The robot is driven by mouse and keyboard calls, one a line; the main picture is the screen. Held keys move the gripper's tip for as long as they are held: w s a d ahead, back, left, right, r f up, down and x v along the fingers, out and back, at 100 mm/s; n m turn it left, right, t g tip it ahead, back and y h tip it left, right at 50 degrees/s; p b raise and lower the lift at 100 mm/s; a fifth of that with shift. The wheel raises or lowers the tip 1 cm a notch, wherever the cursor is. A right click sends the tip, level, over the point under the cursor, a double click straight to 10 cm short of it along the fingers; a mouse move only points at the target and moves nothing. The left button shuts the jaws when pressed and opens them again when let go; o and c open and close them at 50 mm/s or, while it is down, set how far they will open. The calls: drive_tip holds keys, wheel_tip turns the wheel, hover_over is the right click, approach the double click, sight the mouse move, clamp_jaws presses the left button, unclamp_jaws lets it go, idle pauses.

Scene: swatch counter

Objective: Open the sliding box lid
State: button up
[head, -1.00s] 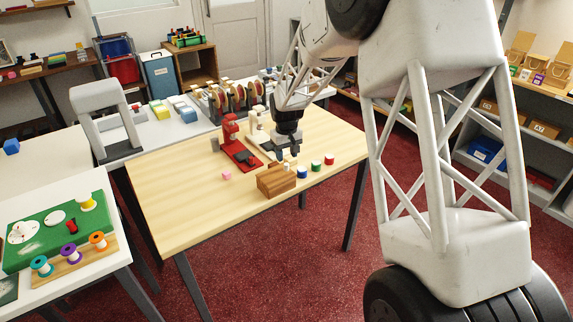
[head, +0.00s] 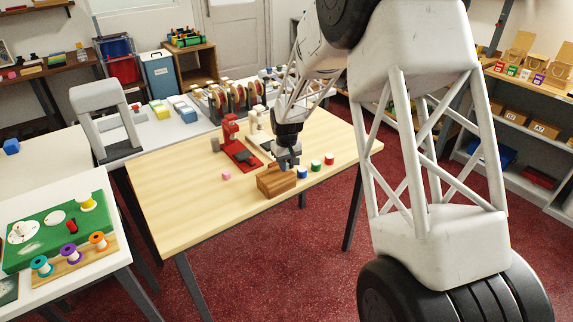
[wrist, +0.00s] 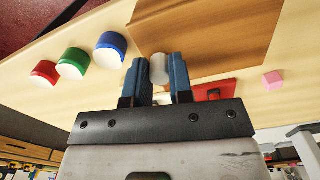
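The wooden box (head: 276,183) sits on the light wood table, near its front edge. In the wrist view the box's brown top (wrist: 215,30) fills the upper middle. My gripper (head: 288,163) points down at the box's back right end. In the wrist view its two dark blue fingers (wrist: 158,75) stand on either side of a small pale grey cylinder (wrist: 158,67). The gap to each finger is very thin or none, so I cannot tell whether they grip it. I cannot tell whether this cylinder is fixed to the box. The lid's edges are not clear.
Blue (head: 302,172), green (head: 316,165) and red (head: 329,159) cylinders stand in a row right of the box. A small pink block (head: 227,176) lies to its left. A red stand (head: 240,152) is behind. The table's left part is clear.

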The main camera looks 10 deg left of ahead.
sight(261, 181)
clamp_jaws()
drive_tip(key=s+a, duration=0.7)
drive_tip(key=shift+s+a, duration=0.25)
drive_tip(key=shift+a, duration=0.05)
drive_tip(key=o, duration=0.6)
unclamp_jaws()
drive_tip(key=shift+c, duration=0.2)
